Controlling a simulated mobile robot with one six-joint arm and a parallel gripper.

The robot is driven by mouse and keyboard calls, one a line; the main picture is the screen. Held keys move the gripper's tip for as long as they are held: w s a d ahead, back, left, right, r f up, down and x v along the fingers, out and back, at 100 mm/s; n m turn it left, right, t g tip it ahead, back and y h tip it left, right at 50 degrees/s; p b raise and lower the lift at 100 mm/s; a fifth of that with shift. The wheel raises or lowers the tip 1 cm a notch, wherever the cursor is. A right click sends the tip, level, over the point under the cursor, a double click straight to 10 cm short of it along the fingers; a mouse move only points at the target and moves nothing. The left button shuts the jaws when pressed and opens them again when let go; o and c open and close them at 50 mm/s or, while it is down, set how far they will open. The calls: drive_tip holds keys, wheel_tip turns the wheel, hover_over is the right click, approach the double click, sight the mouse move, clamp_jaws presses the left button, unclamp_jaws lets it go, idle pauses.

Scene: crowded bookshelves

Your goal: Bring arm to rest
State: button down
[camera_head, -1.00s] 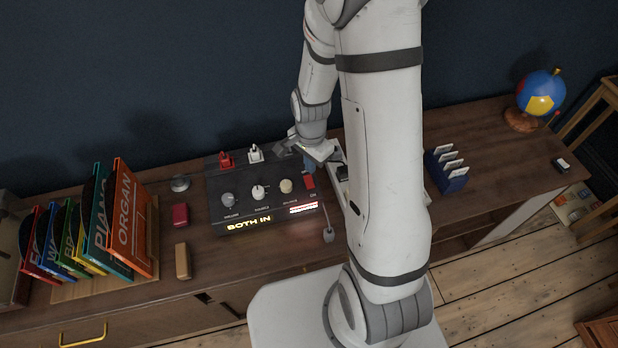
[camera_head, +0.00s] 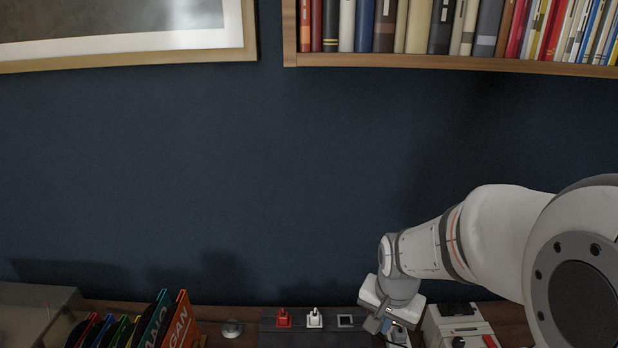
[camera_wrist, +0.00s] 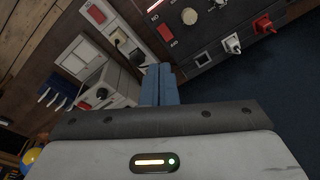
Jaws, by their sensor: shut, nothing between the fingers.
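My gripper (camera_head: 374,325) is low in the head view, above the right end of a black control box (camera_head: 278,340). In the wrist view its two blue fingers (camera_wrist: 160,84) are together, with nothing between them. My white arm reaches in from the right edge of the head view. The gripper appears apart from the box, but its exact height above it cannot be told.
A red plug (camera_head: 283,318) and a white plug (camera_head: 315,317) stand on the box. A white device (camera_head: 452,325) is close right of the gripper. Record sleeves (camera_head: 180,325) stand left. A bookshelf (camera_head: 450,62) and framed picture (camera_head: 130,60) hang above; the wall between is clear.

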drive_tip(key=s+r+n+t, duration=0.1)
drive_tip(key=s+r+n, duration=0.5)
drive_tip(key=s+r, duration=0.4)
drive_tip(key=shift+t, duration=0.4)
